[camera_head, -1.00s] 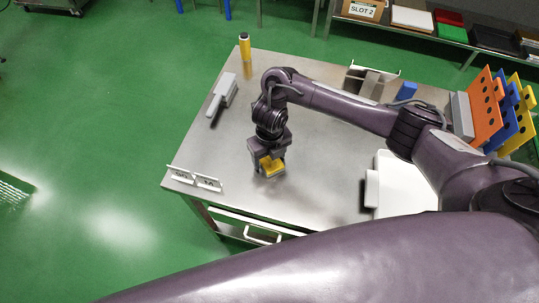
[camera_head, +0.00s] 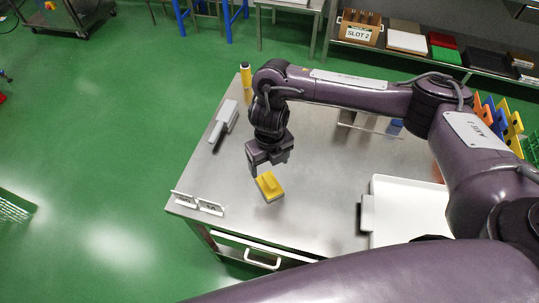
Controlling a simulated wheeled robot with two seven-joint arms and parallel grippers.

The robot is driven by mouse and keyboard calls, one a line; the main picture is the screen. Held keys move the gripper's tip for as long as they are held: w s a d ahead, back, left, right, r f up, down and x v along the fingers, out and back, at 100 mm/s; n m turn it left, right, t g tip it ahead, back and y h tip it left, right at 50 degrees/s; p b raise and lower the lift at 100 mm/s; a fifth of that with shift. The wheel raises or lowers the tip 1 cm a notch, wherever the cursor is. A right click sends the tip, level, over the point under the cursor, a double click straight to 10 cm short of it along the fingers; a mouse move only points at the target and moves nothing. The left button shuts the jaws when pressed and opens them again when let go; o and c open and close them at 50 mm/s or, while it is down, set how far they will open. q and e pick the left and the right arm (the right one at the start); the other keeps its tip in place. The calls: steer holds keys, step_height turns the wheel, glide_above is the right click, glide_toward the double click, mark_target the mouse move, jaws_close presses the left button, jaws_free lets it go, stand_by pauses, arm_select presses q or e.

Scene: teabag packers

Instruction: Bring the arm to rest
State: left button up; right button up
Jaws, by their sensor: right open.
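My right gripper (camera_head: 270,165) is above the left half of the steel table (camera_head: 325,190), fingers pointing down. It is open and empty. A yellow block on a grey base (camera_head: 269,187) lies on the table just below and in front of its fingers, apart from them. My right arm reaches in from the right across the back of the table. My left gripper is not in view; a large purple arm link of mine crosses the bottom of the picture.
A white tray (camera_head: 402,187) lies at the table's right. Orange, blue and yellow perforated panels (camera_head: 503,118) are at the far right. A shelf stands behind.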

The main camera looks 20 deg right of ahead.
steer(key=shift+r, duration=0.85)
